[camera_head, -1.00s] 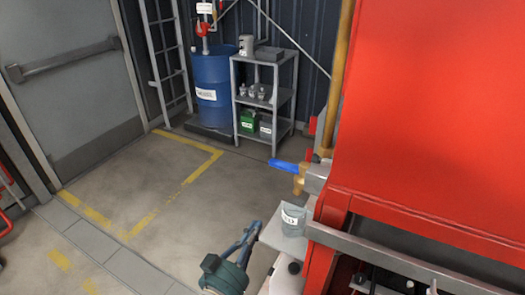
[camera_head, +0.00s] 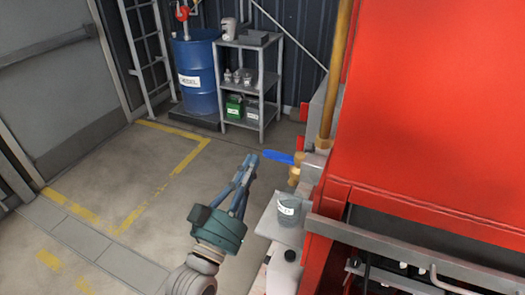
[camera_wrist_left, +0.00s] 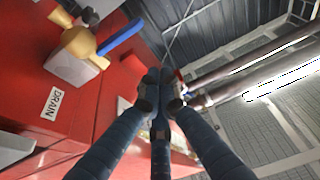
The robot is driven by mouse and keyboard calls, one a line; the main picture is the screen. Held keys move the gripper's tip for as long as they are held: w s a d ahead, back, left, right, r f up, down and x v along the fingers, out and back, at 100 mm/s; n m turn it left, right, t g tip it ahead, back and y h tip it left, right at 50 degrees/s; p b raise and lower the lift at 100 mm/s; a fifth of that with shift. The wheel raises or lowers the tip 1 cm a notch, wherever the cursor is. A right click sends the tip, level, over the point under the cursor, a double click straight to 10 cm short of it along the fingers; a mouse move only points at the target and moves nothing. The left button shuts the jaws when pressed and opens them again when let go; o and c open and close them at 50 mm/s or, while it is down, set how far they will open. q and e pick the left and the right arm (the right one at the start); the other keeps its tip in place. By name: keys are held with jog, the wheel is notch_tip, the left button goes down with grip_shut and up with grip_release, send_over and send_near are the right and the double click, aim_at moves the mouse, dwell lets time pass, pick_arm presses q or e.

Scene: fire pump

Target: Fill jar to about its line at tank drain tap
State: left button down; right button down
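The brass drain tap (camera_head: 295,174) with its blue lever (camera_head: 278,157) sticks out from the red tank's side. In the left wrist view, the tap (camera_wrist_left: 78,43), the blue lever (camera_wrist_left: 121,38) and a "DRAIN" label (camera_wrist_left: 52,103) show at upper left. The clear jar (camera_head: 289,209) with a white label stands on a small pale shelf (camera_head: 268,224) below the tap. Its line and fill level are too small to tell. My left gripper (camera_head: 249,160) is just left of the lever, apart from it. Its fingertips (camera_wrist_left: 160,92) are drawn together with nothing between them. My right gripper is not in view.
The large red tank body (camera_head: 435,110) fills the right side, with a grey rail (camera_head: 400,250) along its lower edge. A blue drum (camera_head: 196,75) and a grey rack (camera_head: 252,85) stand at the back. The floor left of my gripper is clear.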

pick_arm(q)
notch_tip(320, 180, up, 3)
jog(key=p, duration=0.2)
send_over(265, 156)
jog(key=s, duration=0.1)
jog(key=shift+s+a+f+p, duration=0.1)
jog(key=shift+a+f+p, duration=0.05)
jog(key=shift+f, duration=1.05)
jog(key=shift+s+a+f+p, duration=0.1)
jog(key=shift+a+f+p, duration=0.05)
jog(key=shift+f, duration=1)
jog(key=shift+w+f+n, duration=0.1)
jog(key=shift+f+n, duration=0.2)
jog(key=shift+n, duration=0.4)
jog(key=shift+f+n+t+y+b, duration=0.2)
jog(key=shift+f+n+y, duration=0.45)
jog(key=shift+n, duration=0.6)
jog(key=shift+f+n+t+y+b, duration=0.1)
jog(key=shift+f+n+y+b, duration=0.2)
jog(key=shift+f+n+y, duration=0.65)
jog(key=shift+r+n+h, duration=0.3)
jog(key=shift+r, duration=0.1)
